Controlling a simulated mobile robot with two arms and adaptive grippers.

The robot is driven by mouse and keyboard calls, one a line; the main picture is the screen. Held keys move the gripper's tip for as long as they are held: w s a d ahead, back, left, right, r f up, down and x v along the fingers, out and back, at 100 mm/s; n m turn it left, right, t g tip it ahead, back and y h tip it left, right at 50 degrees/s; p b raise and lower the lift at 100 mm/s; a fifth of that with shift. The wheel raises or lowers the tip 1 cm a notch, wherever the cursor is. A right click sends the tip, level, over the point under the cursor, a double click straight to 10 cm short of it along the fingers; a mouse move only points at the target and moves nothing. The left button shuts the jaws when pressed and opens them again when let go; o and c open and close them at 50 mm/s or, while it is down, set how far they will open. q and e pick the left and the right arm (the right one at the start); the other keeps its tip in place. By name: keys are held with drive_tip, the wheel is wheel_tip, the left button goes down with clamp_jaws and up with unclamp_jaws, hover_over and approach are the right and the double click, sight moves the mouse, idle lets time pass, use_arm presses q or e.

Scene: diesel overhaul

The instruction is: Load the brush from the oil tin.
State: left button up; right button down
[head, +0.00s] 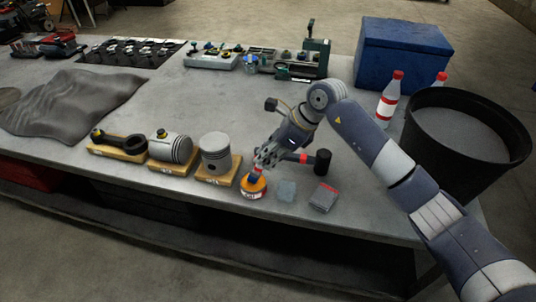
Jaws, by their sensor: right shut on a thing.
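The oil tin (252,190) is a small, round orange tin with a pale label, near the front edge of the table. My right gripper (262,165) is just above it, pointing down, and is shut on the brush (257,174). Only a small blue and red part of the brush shows between the fingers and the tin. Its tip is hidden, so I cannot tell whether the bristles touch the oil. My left gripper is not in view.
Left of the tin, a piston (215,150) stands on a wooden block. A black bucket (462,130) is at right.

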drive_tip(key=shift+f+b, duration=0.1)
drive_tip(key=shift+b, duration=0.2)
idle(1.1)
drive_tip(key=shift+r+p, duration=1.5)
drive_tip(key=shift+r, duration=2.05)
